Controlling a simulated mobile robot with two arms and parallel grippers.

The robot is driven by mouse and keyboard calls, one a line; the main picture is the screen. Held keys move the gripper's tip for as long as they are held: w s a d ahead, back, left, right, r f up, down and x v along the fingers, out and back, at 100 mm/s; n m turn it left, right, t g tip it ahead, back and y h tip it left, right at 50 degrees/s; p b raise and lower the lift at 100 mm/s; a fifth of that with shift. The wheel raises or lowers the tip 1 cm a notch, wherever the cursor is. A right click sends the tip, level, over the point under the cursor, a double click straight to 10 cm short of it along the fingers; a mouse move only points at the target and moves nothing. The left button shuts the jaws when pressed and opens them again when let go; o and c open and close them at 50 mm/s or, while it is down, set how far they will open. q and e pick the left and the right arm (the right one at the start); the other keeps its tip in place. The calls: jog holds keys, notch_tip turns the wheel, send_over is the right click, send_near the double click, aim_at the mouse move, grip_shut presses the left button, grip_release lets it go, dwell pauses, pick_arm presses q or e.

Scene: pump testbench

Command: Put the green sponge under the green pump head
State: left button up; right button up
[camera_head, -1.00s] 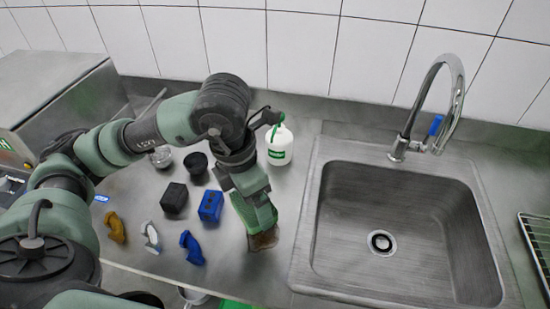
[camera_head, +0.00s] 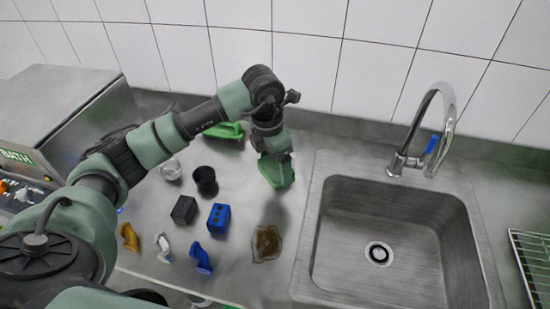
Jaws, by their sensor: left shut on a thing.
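My left gripper (camera_head: 274,163) is shut on the green sponge (camera_head: 279,177), just left of the sink's back left corner. The sponge hangs below the jaws, low over the counter; I cannot tell whether it touches anything. The white bottle with the green pump head does not show now; my left gripper and wrist cover the place where it stood. My right gripper is not in view.
A blue block (camera_head: 219,218), a black block (camera_head: 184,210), a dark cup (camera_head: 205,179) and several small parts stand further left. A green object (camera_head: 226,131) lies behind my arm.

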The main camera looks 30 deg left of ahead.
aim_at(270, 169)
pick_arm(q)
jog(key=shift+s, duration=0.15)
jog(key=shift+f+b, duration=0.25)
jog(key=shift+b, duration=0.15)
jog(key=o, duration=1.1)
jog(key=shift+r, duration=0.1)
jog(key=shift+o, duration=0.2)
jog(key=shift+r+p, duration=0.3)
jog(key=shift+r, duration=0.05)
notch_tip(270, 169, up, 12)
jog(key=s+b, duration=0.1)
jog(key=b, duration=0.2)
jog(key=shift+a+f, duration=0.2)
jog(key=shift+a, duration=0.2)
